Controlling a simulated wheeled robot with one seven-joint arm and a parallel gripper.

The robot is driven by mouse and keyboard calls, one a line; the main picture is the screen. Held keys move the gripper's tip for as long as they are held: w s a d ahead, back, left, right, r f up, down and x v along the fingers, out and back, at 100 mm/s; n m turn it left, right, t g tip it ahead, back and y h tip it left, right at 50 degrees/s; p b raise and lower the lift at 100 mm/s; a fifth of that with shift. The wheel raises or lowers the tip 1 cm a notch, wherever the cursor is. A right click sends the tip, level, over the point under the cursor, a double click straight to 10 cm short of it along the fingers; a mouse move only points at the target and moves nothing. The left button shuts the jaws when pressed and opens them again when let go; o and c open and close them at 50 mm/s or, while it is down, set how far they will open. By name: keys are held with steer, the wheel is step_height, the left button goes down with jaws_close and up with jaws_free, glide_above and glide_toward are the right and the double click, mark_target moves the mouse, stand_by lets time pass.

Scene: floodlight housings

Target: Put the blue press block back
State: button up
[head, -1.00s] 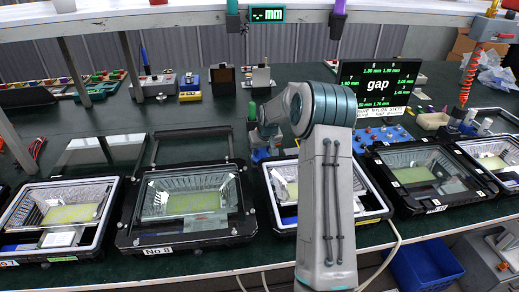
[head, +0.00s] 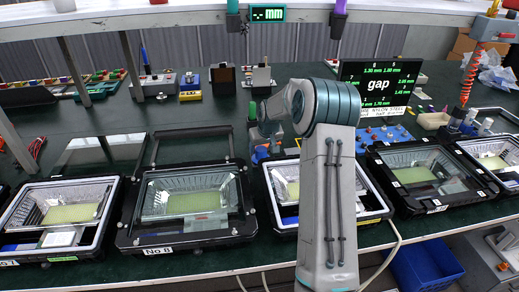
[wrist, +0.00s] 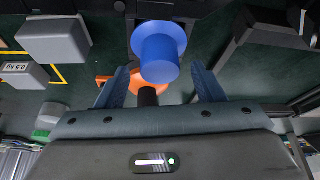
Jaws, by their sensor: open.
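The blue press block (wrist: 158,48) shows in the wrist view as a round disc with a narrower blue cylinder. My gripper (wrist: 160,78) is open, with one finger on each side of the block near its tips; I see gaps on both sides. An orange round piece (wrist: 122,80) with a dark stem lies beyond the block, partly hidden by it. In the head view my gripper (head: 262,142) is low over the bench behind the middle housing, with small blue and orange patches at it. My arm hides much of that spot, and the block's support is unclear.
Grey weights (wrist: 52,40) and yellow marking lie left in the wrist view; a dark frame (wrist: 265,30) is at right. Floodlight housings (head: 150,236) line the bench's front. A gap display (head: 378,88) stands behind my arm. Green bench behind the left housings is partly clear.

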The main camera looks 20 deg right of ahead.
steer(key=v, duration=1)
steer(key=s+a+r+g, duration=0.1)
steer(key=s+a+r, duration=0.2)
steer(key=s+a, duration=0.35)
steer(key=s+a+r, duration=0.3)
steer(key=s+a, duration=0.1)
steer(key=s, duration=0.6)
steer(key=s+a+f, duration=0.1)
steer(key=s+a, duration=0.1)
steer(key=s, duration=0.8)
steer(key=s+a+f+g, duration=0.1)
steer(key=s+a, duration=0.1)
steer(key=s, duration=0.7)
steer(key=shift+s, duration=0.4)
steer(key=shift+r, duration=0.15)
steer(key=r+p, duration=0.2)
steer(key=r, duration=0.1)
steer(key=shift+a+p, duration=0.3)
steer(key=shift+p, duration=0.1)
steer(key=shift+w, duration=0.1)
